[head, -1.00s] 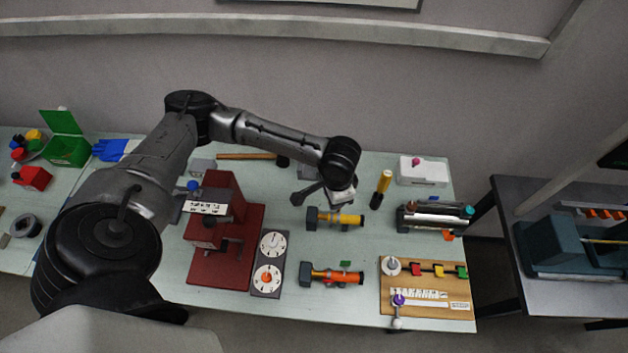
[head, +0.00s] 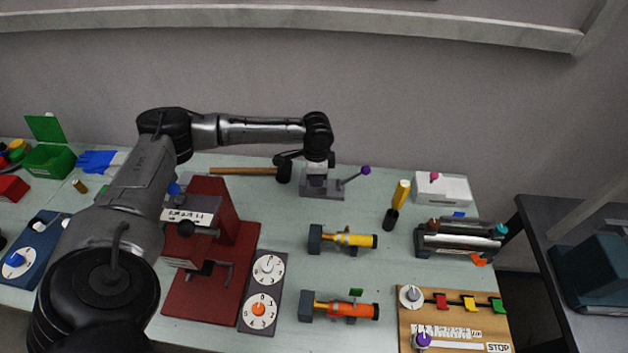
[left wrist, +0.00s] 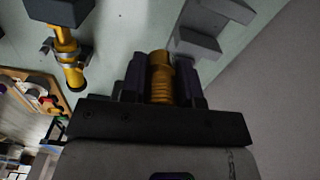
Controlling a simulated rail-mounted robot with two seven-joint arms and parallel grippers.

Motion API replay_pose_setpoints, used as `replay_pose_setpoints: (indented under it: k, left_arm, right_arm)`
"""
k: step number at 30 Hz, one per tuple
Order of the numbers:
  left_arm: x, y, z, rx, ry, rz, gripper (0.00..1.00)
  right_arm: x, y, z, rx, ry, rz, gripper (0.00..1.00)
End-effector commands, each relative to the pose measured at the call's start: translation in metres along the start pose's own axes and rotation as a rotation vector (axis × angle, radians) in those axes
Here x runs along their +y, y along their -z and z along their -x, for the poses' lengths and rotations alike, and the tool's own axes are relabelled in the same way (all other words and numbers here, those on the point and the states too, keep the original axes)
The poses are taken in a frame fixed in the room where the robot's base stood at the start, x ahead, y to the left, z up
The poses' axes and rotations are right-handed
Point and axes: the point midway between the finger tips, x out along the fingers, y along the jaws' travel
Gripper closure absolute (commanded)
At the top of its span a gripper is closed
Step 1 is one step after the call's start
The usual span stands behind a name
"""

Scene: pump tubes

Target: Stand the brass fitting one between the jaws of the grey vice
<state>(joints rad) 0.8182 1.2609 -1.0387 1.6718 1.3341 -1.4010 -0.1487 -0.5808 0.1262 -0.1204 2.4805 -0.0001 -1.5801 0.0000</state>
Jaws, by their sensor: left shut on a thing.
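The grey vice (head: 322,190) stands at the back middle of the table in the head view, with a purple-knobbed lever on its right. My left gripper (head: 318,165) is above and just behind it. In the left wrist view my left gripper (left wrist: 160,82) is shut on a ribbed brass fitting (left wrist: 160,88) between its dark fingers. The grey vice also shows there (left wrist: 205,38), close beyond the fingertips. The held fitting is hidden in the head view, and I cannot tell whether it touches the jaws. My right gripper is not in view.
A wooden-handled hammer (head: 245,171) lies left of the vice. Yellow (head: 350,240) and orange (head: 345,310) tube assemblies lie in front. A red press (head: 215,275) stands front left. A small brass piece (head: 80,186) is far left.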

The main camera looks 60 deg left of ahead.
Motion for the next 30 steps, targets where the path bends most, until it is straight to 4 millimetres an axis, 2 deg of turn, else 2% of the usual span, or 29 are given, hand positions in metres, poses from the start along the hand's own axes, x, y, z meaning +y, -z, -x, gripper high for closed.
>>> replay_pose_setpoints:
  k: [1,6,12,22,30]
  left_arm:
    - [-0.012,0.000,-0.008,0.001,0.001,0.006,0.98]
    - [-0.045,-0.002,-0.028,0.001,0.001,0.005,0.98]
    - [-0.069,-0.003,-0.042,0.002,0.001,0.002,0.98]
    - [-0.077,-0.004,-0.053,0.000,0.000,0.000,0.98]
    - [-0.076,-0.004,-0.085,-0.001,0.000,0.000,0.98]
  right_arm:
    - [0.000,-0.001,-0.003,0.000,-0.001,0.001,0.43]
    - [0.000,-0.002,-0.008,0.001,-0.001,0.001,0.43]
    - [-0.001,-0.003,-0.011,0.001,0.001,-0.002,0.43]
    - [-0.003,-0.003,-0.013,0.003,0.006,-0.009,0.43]
    - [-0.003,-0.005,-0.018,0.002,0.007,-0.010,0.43]
